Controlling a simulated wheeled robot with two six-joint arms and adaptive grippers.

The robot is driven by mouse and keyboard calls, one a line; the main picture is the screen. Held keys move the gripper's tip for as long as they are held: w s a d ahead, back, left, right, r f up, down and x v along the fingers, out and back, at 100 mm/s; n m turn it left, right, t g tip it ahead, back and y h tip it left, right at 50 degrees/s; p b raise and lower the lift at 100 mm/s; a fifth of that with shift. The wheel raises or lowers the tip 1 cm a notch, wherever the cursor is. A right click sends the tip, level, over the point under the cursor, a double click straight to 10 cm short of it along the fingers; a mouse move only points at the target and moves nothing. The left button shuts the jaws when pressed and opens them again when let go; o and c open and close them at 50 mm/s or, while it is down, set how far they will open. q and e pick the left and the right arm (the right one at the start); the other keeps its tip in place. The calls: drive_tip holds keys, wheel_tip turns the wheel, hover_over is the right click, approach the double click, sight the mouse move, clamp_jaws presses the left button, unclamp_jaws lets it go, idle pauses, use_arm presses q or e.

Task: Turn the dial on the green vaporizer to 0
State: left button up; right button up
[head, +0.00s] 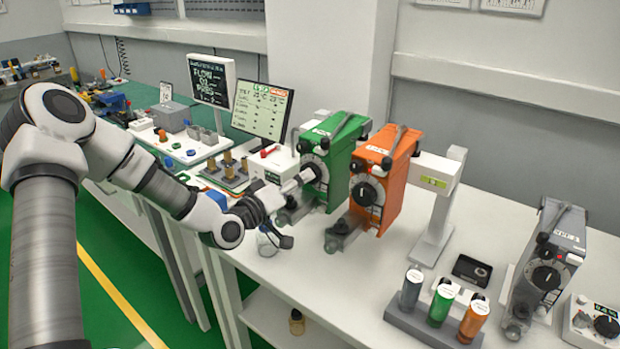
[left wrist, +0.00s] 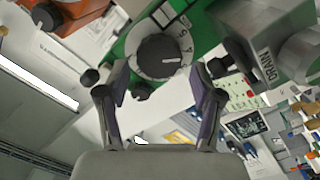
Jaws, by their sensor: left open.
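The green vaporizer (head: 342,150) stands on the white bench, and its green body also shows in the left wrist view (left wrist: 127,45). Its dark dial (left wrist: 158,55) sits on a white numbered ring; the setting is too unclear to read. In the head view the dial is partly covered by my gripper. My left gripper (head: 297,207) is at the vaporizer's front. In the left wrist view its two fingers (left wrist: 158,88) are spread, one to each side below the dial, with nothing held between them. I cannot tell whether a finger touches the vaporizer. My right gripper is not in view.
An orange vaporizer (head: 388,175) stands close on the right of the green one. A grey vaporizer (head: 545,265) stands further right. A rack of bottles (head: 432,312) is at the bench front. Two screens (head: 262,110) and a small tray (head: 228,172) stand left.

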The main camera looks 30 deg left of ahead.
use_arm(q)
drive_tip(key=w, duration=0.3)
drive_tip(key=shift+w+d, duration=0.1)
drive_tip(key=shift+d, duration=0.15)
drive_tip(key=shift+c, duration=0.3)
drive_tip(key=shift+r, duration=0.1)
drive_tip(key=c, duration=0.8)
